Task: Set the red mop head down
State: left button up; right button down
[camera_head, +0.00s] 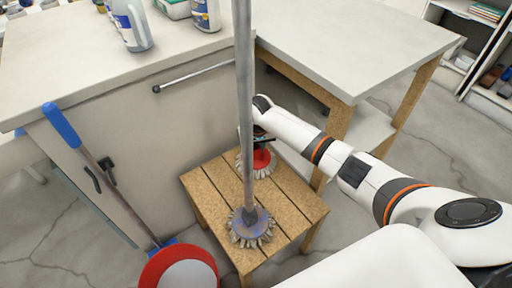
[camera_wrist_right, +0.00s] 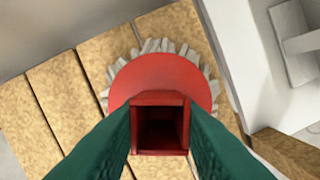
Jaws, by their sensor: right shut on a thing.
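The red mop head (camera_head: 262,160), with a pale fringe, is at the far part of the small wooden stool (camera_head: 207,193). In the right wrist view, the red mop head (camera_wrist_right: 160,75) shows its square red socket between my green fingers. My right gripper (camera_wrist_right: 160,125) is shut on this socket. It also shows in the head view (camera_head: 261,138), partly behind a grey pole. The mop head looks level, low over the slats or on them; I cannot tell if it touches. My left gripper is not in view.
A blue mop head (camera_head: 250,228) with a tall grey pole (camera_head: 244,100) stands on the stool's near part. A blue-handled broom (camera_head: 85,155) leans against the cabinet left. A red-rimmed round object (camera_head: 180,270) is front left. A white-topped table (camera_head: 350,45) stands behind my right arm.

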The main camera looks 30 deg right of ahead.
jog(key=c, duration=1.1)
grip_release()
jog(key=shift+f, duration=0.1)
jog(key=shift+r, duration=0.4)
jog(key=r, duration=0.1)
jog(key=r+p, duration=0.1)
jog(key=shift+s+r, duration=0.2)
jog(key=shift+r, duration=0.2)
notch_tip(320, 180, up, 4)
jog(key=p, duration=0.2)
notch_tip(320, 180, up, 4)
jog(key=p, duration=0.1)
send_over(257, 158)
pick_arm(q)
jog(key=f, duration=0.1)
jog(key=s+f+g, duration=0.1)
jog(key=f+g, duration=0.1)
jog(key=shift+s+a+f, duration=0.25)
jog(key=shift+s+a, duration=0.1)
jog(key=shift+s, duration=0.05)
pick_arm(e)
jog(key=shift+s+r, duration=0.15)
jog(key=shift+r, duration=0.15)
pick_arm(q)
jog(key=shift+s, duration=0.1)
pick_arm(e)
jog(key=shift+s+f, duration=0.1)
